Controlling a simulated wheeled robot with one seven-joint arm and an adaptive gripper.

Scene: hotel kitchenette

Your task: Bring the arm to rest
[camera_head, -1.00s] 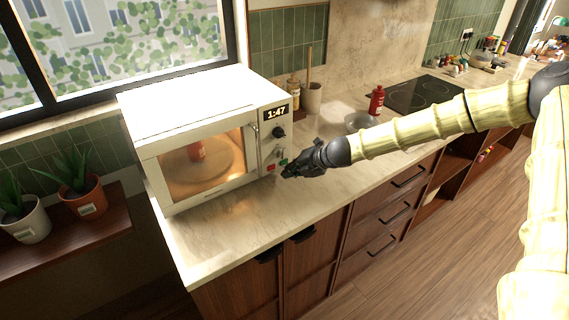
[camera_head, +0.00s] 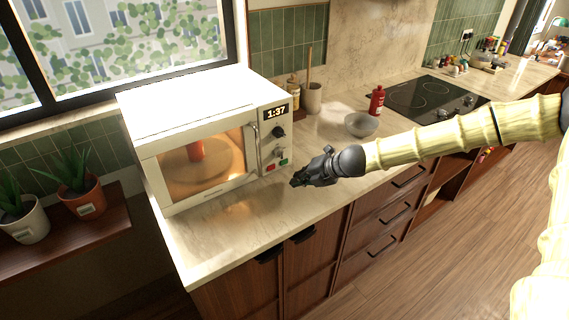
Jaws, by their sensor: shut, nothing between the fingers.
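My gripper (camera_head: 299,181) is shut and empty. It hangs in front of the counter, to the right of the microwave and apart from it. My arm (camera_head: 460,132) reaches in from the right, stretched out over the counter's front side. The white microwave (camera_head: 205,108) stands on the counter with its door shut and its inside lit. Its display (camera_head: 276,112) reads 1:37. A red item (camera_head: 196,150) is inside it on the turntable. The red and green buttons (camera_head: 271,167) sit low on its panel.
A grey bowl (camera_head: 360,125), a red bottle (camera_head: 377,100) and a hob (camera_head: 424,95) are on the counter behind my arm. Potted plants (camera_head: 80,187) stand on a shelf at left. Drawers (camera_head: 385,222) are below. Floor (camera_head: 470,235) at right is clear.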

